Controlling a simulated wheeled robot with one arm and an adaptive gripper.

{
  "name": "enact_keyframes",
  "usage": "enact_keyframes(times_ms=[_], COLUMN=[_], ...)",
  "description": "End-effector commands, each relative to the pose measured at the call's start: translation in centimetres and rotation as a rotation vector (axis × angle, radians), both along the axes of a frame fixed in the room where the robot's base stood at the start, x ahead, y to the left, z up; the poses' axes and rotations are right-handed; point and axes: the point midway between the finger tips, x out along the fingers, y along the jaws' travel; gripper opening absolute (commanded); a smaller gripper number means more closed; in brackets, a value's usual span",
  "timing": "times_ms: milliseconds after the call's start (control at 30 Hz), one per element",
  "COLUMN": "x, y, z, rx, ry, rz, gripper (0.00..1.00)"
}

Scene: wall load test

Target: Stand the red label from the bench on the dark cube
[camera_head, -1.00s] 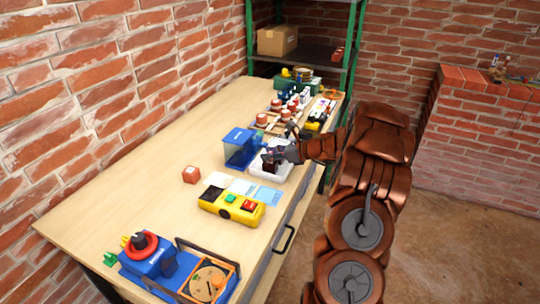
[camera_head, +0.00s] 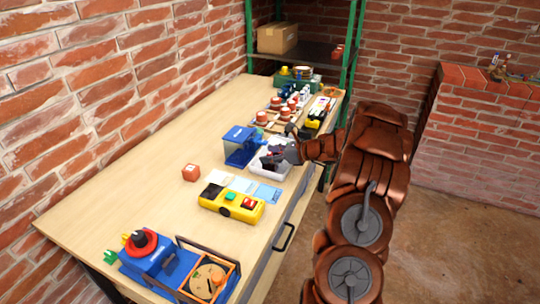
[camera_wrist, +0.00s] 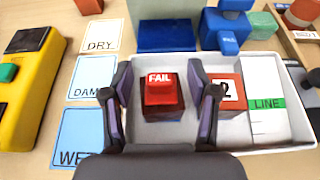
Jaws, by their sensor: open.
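The red label (camera_wrist: 158,78), marked FAIL, shows in the wrist view on top of the dark cube (camera_wrist: 174,108). It appears upright, with its face towards the camera. The dark cube sits in the white tray (camera_wrist: 298,139), at its left part. My gripper (camera_wrist: 161,85) is open, with one finger on each side of the label and cube. A gap shows between the fingers and the label. In the head view my gripper (camera_head: 270,157) is over the white tray (camera_head: 262,173), and the label and cube are too small and covered to make out.
An orange cube marked 2 (camera_wrist: 229,90) and a white block with a green LINE band (camera_wrist: 267,103) stand right of the dark cube in the tray. A blue case (camera_head: 238,150) is close behind. DRY, DAMP and WET cards and a yellow device (camera_head: 230,203) lie left. The left bench is mostly clear.

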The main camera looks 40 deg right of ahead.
Motion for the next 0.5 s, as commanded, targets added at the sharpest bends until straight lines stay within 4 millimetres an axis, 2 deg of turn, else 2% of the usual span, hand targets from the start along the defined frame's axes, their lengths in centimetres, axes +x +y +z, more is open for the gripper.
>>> enact_keyframes(times_ms=[167,233,500], x=[0.0,-0.6,-4.7], y=[0.0,-0.4,-2.9], z=[0.5,0.7,2.6], rx=[-0.001,-0.001,-0.002], ry=[0.000,-0.002,-0.001], rz=[0.000,-0.001,-0.004], gripper=[0.59,0.59,0.59])
